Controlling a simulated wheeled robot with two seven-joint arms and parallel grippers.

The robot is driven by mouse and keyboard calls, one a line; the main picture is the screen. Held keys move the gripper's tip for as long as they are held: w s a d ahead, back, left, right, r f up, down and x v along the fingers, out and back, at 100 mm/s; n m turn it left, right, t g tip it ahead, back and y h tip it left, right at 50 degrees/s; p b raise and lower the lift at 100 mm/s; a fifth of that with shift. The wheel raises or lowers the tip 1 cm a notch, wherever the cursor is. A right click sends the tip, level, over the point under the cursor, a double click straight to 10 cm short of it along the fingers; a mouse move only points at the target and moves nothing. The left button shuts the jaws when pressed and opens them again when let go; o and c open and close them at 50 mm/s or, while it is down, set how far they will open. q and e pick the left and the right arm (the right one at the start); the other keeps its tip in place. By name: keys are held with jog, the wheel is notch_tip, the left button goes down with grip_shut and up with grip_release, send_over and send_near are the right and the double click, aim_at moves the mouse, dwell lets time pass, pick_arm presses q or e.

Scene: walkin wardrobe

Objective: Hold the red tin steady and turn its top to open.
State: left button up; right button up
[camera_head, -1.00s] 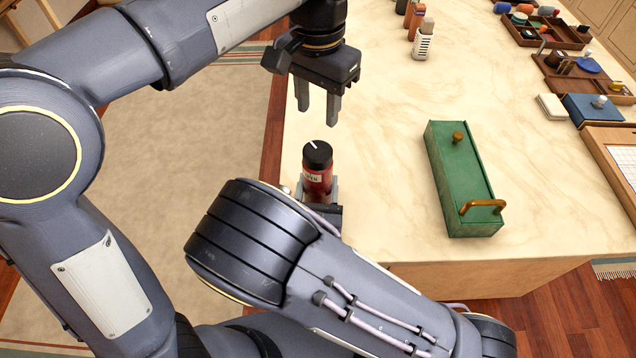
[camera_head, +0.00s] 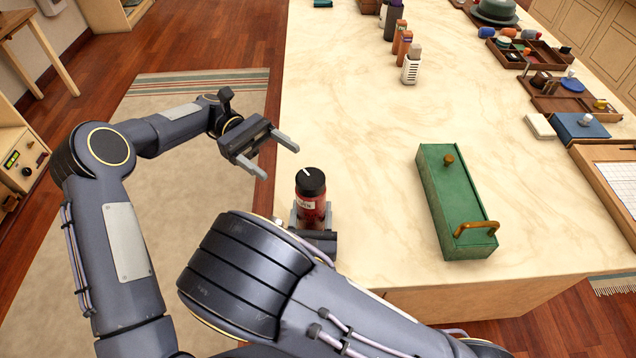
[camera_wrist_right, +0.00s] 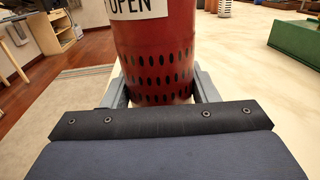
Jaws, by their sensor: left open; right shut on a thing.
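The red tin (camera_head: 311,207) stands upright at the left edge of the pale tabletop. Its black top (camera_head: 310,181) has a white line mark and is seated on the tin. My right gripper (camera_head: 312,222) is shut on the tin's lower body. In the right wrist view the red tin (camera_wrist_right: 155,50) shows rows of dark holes and part of an "OPEN" label, with a finger on each side; its top is out of that view. My left gripper (camera_head: 281,155) is open and empty, up and to the left of the tin, apart from it.
A green box (camera_head: 455,205) with a brass knob and handle lies to the right of the tin. Several bottles (camera_head: 404,45) stand in a row farther back. Trays and a blue box (camera_head: 585,127) line the right side. The tabletop between is clear.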

aim_at(322, 188)
pick_arm(q)
jog(key=x, duration=1.1)
jog(key=shift+d, duration=0.4)
jog(key=c, duration=1)
